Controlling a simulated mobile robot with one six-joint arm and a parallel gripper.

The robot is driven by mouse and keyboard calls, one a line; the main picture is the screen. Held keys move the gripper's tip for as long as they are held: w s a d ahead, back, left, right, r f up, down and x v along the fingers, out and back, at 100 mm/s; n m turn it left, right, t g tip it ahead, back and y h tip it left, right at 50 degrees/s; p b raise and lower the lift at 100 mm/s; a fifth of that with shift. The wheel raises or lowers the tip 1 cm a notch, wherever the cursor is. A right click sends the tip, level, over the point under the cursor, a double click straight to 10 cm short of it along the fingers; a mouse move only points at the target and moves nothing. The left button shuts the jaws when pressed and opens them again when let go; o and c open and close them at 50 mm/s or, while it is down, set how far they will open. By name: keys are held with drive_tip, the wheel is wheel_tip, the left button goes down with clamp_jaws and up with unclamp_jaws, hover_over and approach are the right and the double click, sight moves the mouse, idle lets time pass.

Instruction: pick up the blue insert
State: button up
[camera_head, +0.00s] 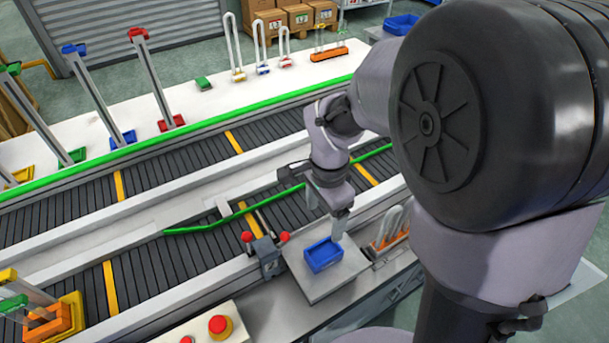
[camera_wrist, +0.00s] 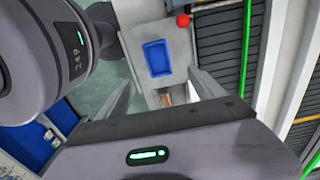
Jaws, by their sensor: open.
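A blue open-topped rectangular piece (camera_head: 323,255), which looks like the blue insert, lies on a light grey plate (camera_head: 312,287) at the near side of the conveyor. My gripper (camera_head: 338,213) hangs above and just behind it, apart from it. In the wrist view the blue piece (camera_wrist: 157,58) shows beyond the open, empty fingers of my gripper (camera_wrist: 160,78), roughly centred between them. Its inside looks empty.
A grey fixture with red balls (camera_head: 266,252) stands left of the plate. An orange rack with clear loops (camera_head: 389,235) stands right of it. A green guide rail (camera_head: 235,214) crosses the conveyor. Tall posts, one on a blue base (camera_head: 123,138), line the far table.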

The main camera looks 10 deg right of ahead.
drive_tip(key=b, duration=0.4)
hover_over(324, 253)
drive_tip(key=f, duration=1)
drive_tip(key=shift+w+a, duration=0.2)
drive_tip(key=shift+w, duration=0.05)
drive_tip(key=f+b, duration=0.1)
drive_tip(key=f, duration=0.2)
drive_tip(key=f+b, duration=0.1)
drive_tip(key=f, duration=0.1)
drive_tip(key=shift+s+d+f+b, duration=0.2)
drive_tip(key=shift+f+b, duration=0.1)
drive_tip(key=shift+f, duration=0.1)
drive_tip(key=shift+r, duration=0.15)
drive_tip(key=shift+c, duration=1.1)
clamp_jaws()
